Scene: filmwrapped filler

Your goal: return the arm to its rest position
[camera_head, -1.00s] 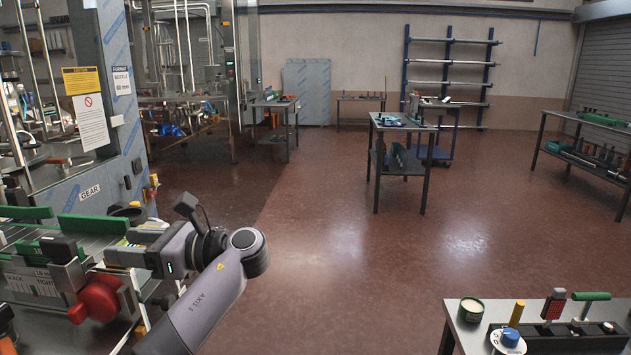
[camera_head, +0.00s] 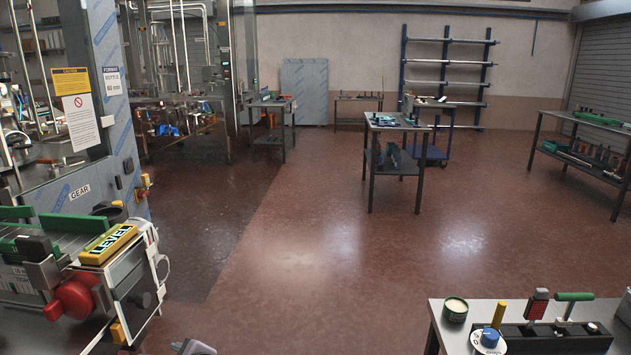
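Only a small grey piece of my own arm (camera_head: 193,347) shows at the bottom edge, left of centre. No gripper fingers are in view, so whether either gripper is open or holds something is hidden. A yellow block marked LEVEL (camera_head: 108,245) lies on top of the machine (camera_head: 142,285) at the left. Nothing of mine touches it.
The machine has green guide rails and a red knob (camera_head: 72,299). A tool table (camera_head: 450,325) with a black holder stands at the lower right. Further tables (camera_head: 397,130) stand at the back. The red floor (camera_head: 290,270) between is clear.

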